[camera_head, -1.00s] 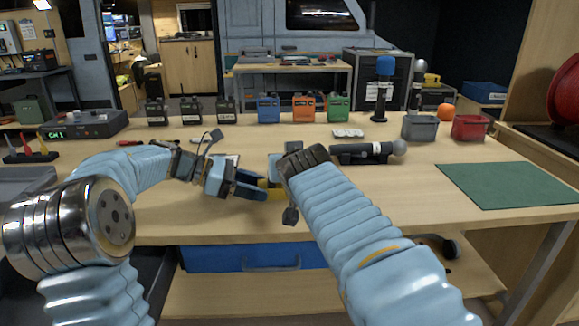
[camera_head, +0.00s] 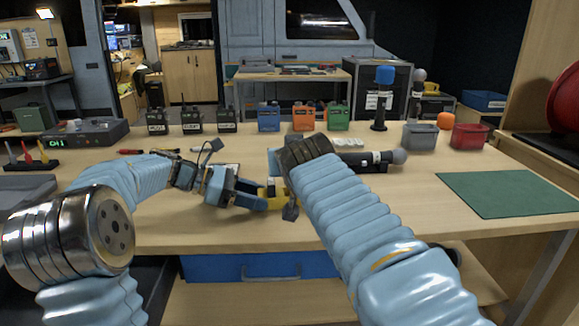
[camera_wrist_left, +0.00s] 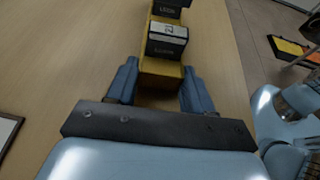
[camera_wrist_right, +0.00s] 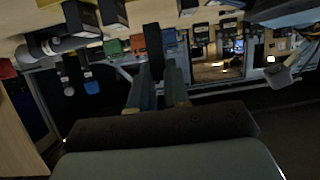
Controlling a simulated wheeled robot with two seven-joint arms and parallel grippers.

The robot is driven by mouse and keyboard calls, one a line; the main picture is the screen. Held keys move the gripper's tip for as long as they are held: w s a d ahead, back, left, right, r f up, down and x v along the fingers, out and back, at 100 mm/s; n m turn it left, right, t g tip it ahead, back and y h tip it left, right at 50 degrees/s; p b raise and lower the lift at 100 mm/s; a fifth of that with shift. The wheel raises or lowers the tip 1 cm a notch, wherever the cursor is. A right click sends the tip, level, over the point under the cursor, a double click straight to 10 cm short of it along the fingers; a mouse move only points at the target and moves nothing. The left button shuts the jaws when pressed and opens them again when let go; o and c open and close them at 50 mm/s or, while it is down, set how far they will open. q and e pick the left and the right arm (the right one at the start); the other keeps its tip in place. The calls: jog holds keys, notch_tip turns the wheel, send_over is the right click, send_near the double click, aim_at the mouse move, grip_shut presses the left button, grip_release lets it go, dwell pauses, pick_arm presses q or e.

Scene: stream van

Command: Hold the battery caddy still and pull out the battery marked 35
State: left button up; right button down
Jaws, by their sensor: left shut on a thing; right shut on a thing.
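The yellow battery caddy (camera_wrist_left: 160,66) lies between the fingers of my left gripper (camera_wrist_left: 160,72), which is shut on it. A dark battery with a white label (camera_wrist_left: 167,40) sits in the caddy, with another beyond it; I cannot surely read 35 on either. In the head view my left gripper (camera_head: 255,196) reaches the caddy (camera_head: 280,202) at the bench front. My right gripper (camera_head: 276,168) is above the caddy, largely hidden by its arm. In the right wrist view my right gripper (camera_wrist_right: 157,80) is shut on a dark battery (camera_wrist_right: 153,45), apart from the caddy; its mark is unreadable.
A microphone (camera_head: 375,160) lies just right of my right gripper. Black radios (camera_head: 190,122) and blue, orange (camera_head: 303,118) and green boxes stand behind. A grey bin (camera_head: 420,137), red bin (camera_head: 469,137) and green mat (camera_head: 510,190) are at right.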

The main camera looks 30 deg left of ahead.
dwell(0.3)
pick_arm(q)
jog(key=o, duration=1.1)
jog(key=shift+o, duration=0.2)
jog(key=v, duration=1.1)
jog(key=shift+s+a+r, duration=0.2)
jog(key=shift+s+a, duration=0.05)
jog(key=shift+a, duration=0.1)
